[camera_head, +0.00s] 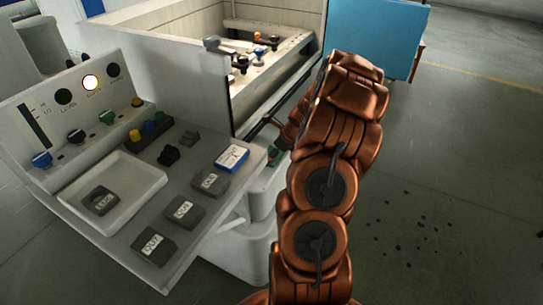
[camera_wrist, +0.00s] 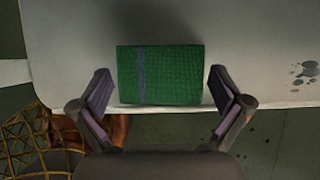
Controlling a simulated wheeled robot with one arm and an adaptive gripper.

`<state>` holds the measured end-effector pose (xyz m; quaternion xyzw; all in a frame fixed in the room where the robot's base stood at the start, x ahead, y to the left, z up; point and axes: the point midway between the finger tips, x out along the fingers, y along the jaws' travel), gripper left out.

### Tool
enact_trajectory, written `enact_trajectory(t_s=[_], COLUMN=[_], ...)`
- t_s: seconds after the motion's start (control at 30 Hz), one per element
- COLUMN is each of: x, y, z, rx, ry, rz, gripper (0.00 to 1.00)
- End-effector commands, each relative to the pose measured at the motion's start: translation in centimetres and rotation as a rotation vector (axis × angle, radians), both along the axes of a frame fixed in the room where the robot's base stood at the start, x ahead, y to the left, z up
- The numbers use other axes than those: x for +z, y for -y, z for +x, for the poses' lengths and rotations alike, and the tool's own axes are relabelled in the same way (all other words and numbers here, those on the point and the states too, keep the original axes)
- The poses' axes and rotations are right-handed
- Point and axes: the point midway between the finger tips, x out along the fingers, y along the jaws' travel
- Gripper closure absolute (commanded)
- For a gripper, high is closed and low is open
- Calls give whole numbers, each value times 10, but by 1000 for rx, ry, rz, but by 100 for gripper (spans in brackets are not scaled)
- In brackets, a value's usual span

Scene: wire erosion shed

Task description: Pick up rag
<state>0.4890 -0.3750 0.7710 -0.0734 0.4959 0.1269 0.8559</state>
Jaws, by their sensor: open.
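The rag (camera_wrist: 172,75) is a green folded cloth with a blue stripe, lying on a white surface (camera_wrist: 75,30) near its edge in the wrist view. My gripper (camera_wrist: 160,76) is open, with one finger on either side of the rag and a gap to each. My arm hides most of that spot and most of my gripper there.
A control panel (camera_head: 60,125) with knobs and a lit lamp stands at left. Its desk holds a shallow tray (camera_head: 140,172), labelled grey blocks (camera_head: 180,209) and a blue box (camera_head: 231,157). A white open-topped machine tank (camera_head: 200,90) stands behind. Floor at right is clear, with dark spots.

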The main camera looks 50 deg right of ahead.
Motion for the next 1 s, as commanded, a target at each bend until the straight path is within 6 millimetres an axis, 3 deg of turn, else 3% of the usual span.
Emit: enact_trajectory(t_s=[0.2,0.53,0.8,1.0], x=[0,0,1,13], y=[0,1,1,2], z=[0,0,-1,-1], rx=[-1,-2,-1,-4], ry=[0,0,0,1], rz=[0,0,0,-2], gripper=[2,36,36,36])
